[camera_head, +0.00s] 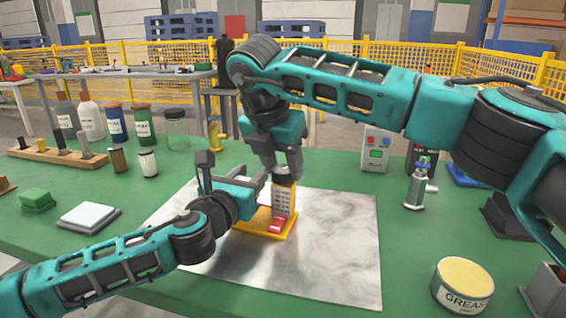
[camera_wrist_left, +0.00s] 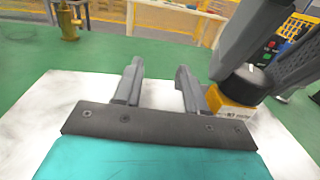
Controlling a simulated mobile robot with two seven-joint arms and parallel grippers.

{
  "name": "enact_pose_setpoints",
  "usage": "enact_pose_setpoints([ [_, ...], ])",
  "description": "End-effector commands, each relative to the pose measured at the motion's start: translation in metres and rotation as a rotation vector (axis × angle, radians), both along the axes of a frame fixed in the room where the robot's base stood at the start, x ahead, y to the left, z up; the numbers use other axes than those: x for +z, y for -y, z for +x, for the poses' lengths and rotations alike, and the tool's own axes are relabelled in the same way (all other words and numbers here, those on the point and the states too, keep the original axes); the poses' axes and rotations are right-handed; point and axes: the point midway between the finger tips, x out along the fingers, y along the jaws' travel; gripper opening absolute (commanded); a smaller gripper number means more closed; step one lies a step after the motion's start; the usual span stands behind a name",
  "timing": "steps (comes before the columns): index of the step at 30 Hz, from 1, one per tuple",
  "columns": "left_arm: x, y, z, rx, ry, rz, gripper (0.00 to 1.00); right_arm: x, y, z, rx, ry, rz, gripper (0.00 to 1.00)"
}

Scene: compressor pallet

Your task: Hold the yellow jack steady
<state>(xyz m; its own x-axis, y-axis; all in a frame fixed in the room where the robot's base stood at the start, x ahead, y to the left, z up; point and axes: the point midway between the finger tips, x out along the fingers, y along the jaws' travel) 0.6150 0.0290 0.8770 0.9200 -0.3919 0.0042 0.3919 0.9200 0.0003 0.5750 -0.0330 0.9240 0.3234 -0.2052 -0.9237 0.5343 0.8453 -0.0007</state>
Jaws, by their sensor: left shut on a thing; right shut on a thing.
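The yellow jack (camera_head: 262,222) stands on the marbled plate, with a red part low on its front. Its upper body is largely hidden by my grippers. In the left wrist view its yellow body (camera_wrist_left: 226,106) has a white label and a black cap (camera_wrist_left: 248,84), right of my fingers. My left gripper (camera_head: 258,190) comes from the left at the jack; its two fingers (camera_wrist_left: 158,88) show apart in the wrist view, and their contact with the jack is not clear. My right gripper (camera_head: 283,172) comes down from above, shut on the jack's upper part.
A grease tin (camera_head: 462,284) stands front right, and a metal fitting (camera_head: 416,188) right of the plate (camera_head: 340,250). A white pad (camera_head: 88,217) and a green block (camera_head: 37,199) lie left. Several bottles stand behind. The plate's front is clear.

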Motion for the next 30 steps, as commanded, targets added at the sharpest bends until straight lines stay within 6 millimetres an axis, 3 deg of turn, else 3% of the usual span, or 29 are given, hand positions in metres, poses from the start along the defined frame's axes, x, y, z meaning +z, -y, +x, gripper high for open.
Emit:
enact_pose_setpoints([
  [18, -0.0096, -0.0007, -0.0007, 0.002, -0.016, 0.006, 0.0, 0.0016, -0.0017, 0.0018, -0.581, 0.003, 0.002, 0.15],
  [30, -0.0102, -0.0014, -0.0004, 0.004, -0.018, 0.006, 0.0, 0.002, -0.002, 0.0029, -0.826, 0.005, 0.003, 0.15],
])
